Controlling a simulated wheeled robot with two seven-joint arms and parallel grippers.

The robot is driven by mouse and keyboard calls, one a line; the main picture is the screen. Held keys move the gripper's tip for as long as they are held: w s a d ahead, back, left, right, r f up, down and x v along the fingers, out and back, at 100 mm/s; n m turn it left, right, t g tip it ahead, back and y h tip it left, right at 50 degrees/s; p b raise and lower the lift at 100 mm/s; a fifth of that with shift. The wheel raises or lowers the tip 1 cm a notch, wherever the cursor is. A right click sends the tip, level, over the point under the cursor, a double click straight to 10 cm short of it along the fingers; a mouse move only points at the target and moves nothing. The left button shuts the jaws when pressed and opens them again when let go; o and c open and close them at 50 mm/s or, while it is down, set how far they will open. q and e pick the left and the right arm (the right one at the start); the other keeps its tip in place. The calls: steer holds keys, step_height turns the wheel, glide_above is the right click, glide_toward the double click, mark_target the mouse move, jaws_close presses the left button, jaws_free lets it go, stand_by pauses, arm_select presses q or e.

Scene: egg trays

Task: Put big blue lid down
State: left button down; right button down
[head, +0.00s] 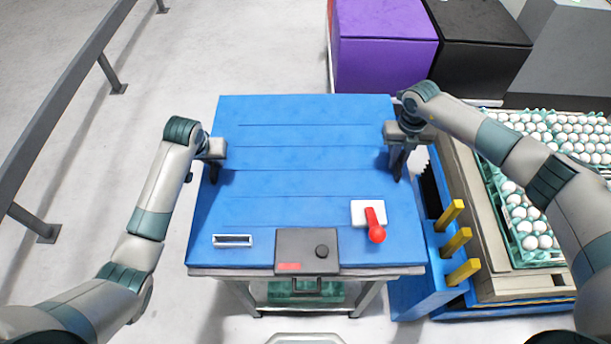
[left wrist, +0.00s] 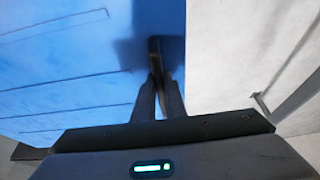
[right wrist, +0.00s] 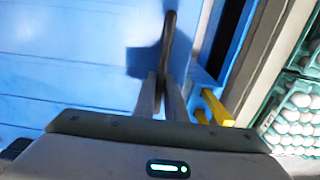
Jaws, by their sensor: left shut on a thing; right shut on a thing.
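The big blue lid (head: 300,150) lies flat over the table-like station in the middle of the head view. It also fills much of the left wrist view (left wrist: 60,70) and the right wrist view (right wrist: 70,60). My left gripper (head: 214,172) is at the lid's left edge, its fingers shut on a dark handle (left wrist: 155,55). My right gripper (head: 398,172) is at the lid's right edge, its fingers shut on a dark handle (right wrist: 170,40). Whether the lid touches what is under it cannot be told.
A red lever (head: 375,225) on a white plate, a dark box (head: 307,250) with a knob and a white-framed slot (head: 232,241) are at the front. Egg trays (head: 525,240) and yellow posts (head: 456,241) stand right. Purple (head: 385,50) and black boxes (head: 480,50) stand behind.

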arm_select(q)
steer(key=shift+w+f+b, duration=0.1)
steer(key=shift+f+b, duration=0.3)
arm_select(e)
steer(key=shift+w+f, duration=0.1)
steer(key=shift+f, duration=0.3)
arm_select(q)
steer(key=c, duration=1.8)
jaws_free()
arm_select(e)
steer(key=c, duration=1.8)
jaws_free()
arm_select(q)
steer(key=shift+s+r, duration=0.1)
steer(key=shift+s, duration=0.1)
arm_select(e)
steer(key=shift+s+r, duration=0.1)
steer(key=shift+s, duration=0.1)
arm_select(q)
steer(key=v, duration=1.2)
arm_select(e)
step_height(320, 180, up, 12)
arm_select(q)
steer(key=shift+s, duration=0.1)
